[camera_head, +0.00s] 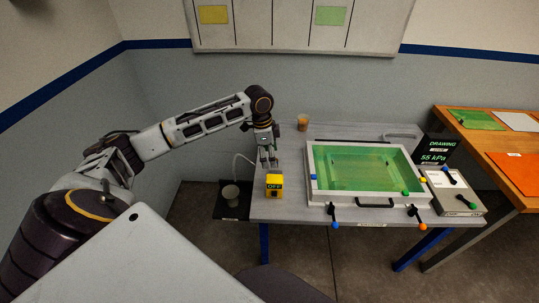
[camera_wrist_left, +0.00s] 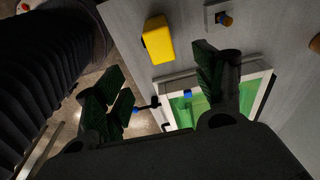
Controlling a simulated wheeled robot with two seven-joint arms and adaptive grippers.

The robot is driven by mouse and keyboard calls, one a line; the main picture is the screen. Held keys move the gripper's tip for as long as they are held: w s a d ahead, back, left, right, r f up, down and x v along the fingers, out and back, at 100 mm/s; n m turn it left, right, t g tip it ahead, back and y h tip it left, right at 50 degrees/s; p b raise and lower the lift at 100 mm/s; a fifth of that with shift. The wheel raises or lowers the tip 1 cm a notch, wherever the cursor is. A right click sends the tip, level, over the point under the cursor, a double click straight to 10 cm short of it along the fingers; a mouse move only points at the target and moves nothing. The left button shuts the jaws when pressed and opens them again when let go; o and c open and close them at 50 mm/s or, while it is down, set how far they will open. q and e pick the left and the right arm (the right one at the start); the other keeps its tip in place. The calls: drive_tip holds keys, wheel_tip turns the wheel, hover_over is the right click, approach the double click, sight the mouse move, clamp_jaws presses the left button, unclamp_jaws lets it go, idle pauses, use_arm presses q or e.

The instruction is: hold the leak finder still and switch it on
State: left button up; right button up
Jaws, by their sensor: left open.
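The leak finder looks to be the small yellow box (camera_head: 274,186) with a black "OFF" label, at the front left of the grey table. It also shows as a yellow block in the left wrist view (camera_wrist_left: 158,40). My left gripper (camera_head: 268,161) points down just above and behind it in the head view. In the left wrist view the fingers (camera_wrist_left: 160,75) are wide apart and empty, with the yellow box beyond them, apart from them. The box's switch is too small to make out. My right gripper is not in view.
A framed tray with a green bed (camera_head: 312,184) fills the table's middle. A "DRAWING 55 kPa" display (camera_head: 438,150) and a grey control box (camera_head: 453,191) stand at right. A small cup (camera_head: 303,123) is at the back.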

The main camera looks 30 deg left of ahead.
sight(274, 178)
use_arm(q)
drive_tip(key=shift+f, duration=0.15)
drive_tip(key=shift+w+d+f+p, duration=0.15)
drive_tip(key=shift+d+f, duration=0.15)
drive_tip(key=shift+f, duration=1.95)
drive_tip(key=shift+w+d+f+p, duration=0.1)
drive_tip(key=shift+w+d+f, duration=0.15)
drive_tip(key=shift+f, duration=1.95)
drive_tip(key=shift+w+d+f+p, duration=0.1)
drive_tip(key=shift+d+f, duration=0.25)
drive_tip(key=shift+f, duration=1.9)
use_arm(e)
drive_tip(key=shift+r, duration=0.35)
use_arm(q)
drive_tip(key=shift+c, duration=0.3)
drive_tip(key=c, duration=1.2)
drive_tip(key=shift+o, duration=0.2)
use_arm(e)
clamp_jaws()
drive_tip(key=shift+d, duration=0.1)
